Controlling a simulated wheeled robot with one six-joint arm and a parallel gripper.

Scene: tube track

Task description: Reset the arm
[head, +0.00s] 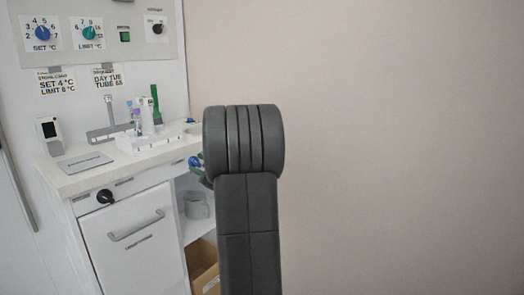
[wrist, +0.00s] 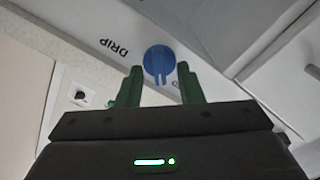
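My gripper (wrist: 159,68) has two green fingers that stand apart, with nothing held between them. In the wrist view a round blue knob (wrist: 158,60) shows just beyond and between the fingertips, on a white panel beside the upside-down word DRIP. Small gaps show between the knob and each finger. In the head view my dark grey arm (head: 245,200) rises in the middle and hides most of the gripper. A bit of blue and green (head: 197,164) shows at the arm's left edge, by the right end of the counter.
A counter (head: 75,180) at left bears a white rack (head: 150,140) with tubes, a handheld device (head: 48,133) and a grey plate (head: 85,162). Dials (head: 90,32) are on the panel above. A mug (head: 196,205) and a cardboard box (head: 205,270) sit below. The right side is bare wall.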

